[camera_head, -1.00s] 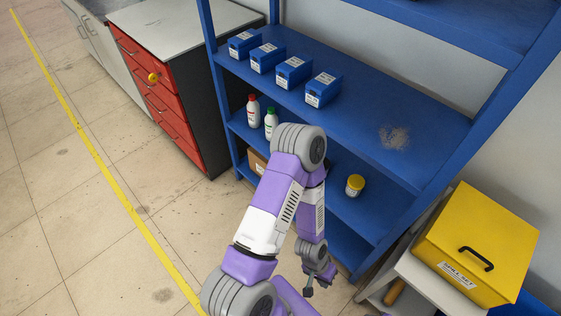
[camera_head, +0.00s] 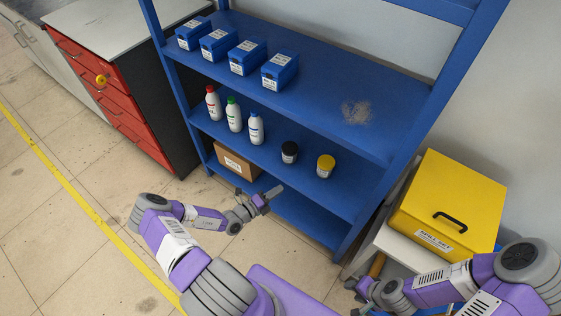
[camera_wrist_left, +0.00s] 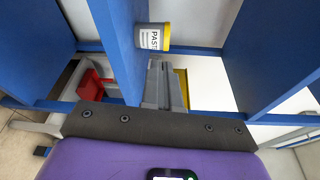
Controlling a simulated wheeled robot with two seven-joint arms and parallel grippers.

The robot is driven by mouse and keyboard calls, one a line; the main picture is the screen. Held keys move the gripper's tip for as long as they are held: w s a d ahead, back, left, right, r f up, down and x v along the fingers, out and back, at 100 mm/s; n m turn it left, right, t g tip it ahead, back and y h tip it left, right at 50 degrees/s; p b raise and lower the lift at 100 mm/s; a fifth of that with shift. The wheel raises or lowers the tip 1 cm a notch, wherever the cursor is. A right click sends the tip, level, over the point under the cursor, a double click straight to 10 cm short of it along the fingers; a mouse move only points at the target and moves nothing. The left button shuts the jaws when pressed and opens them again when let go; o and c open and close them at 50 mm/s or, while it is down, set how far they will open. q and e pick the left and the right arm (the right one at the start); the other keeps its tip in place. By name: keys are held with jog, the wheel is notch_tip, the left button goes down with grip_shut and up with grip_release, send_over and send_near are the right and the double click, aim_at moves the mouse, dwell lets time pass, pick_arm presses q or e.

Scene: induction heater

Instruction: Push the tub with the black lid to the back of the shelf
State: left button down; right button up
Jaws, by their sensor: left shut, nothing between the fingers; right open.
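The tub with the black lid (camera_head: 289,152) stands upright on the middle blue shelf (camera_head: 345,200), between a white bottle and the tub with the yellow lid (camera_head: 325,166). My left gripper (camera_head: 271,192) is shut and empty, in front of the shelf's front edge and apart from the tub. In the left wrist view its shut fingers (camera_wrist_left: 164,86) point toward the shelving, and a yellow-lidded tub (camera_wrist_left: 152,37) shows beyond them. I cannot make out the black lid there. My right gripper (camera_head: 359,288) is open at the lower right, away from the shelf.
Three white bottles (camera_head: 233,114) stand left of the tub. Several blue boxes (camera_head: 247,57) sit on the shelf above. A cardboard box (camera_head: 236,163) is below. A yellow case (camera_head: 450,205) stands to the right. The shelf behind the tubs looks clear.

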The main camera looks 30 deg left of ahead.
pick_arm(q)
jog(key=a+n+t+y, duration=0.2)
jog(key=a+n+y, duration=0.2)
jog(key=a, duration=0.3)
jog(key=b, duration=0.4)
send_near(285, 155)
jog(key=shift+n, duration=0.3)
jog(key=w, duration=0.6)
jog(key=shift+w+d+r, duration=0.35)
jog(key=shift+w, duration=0.05)
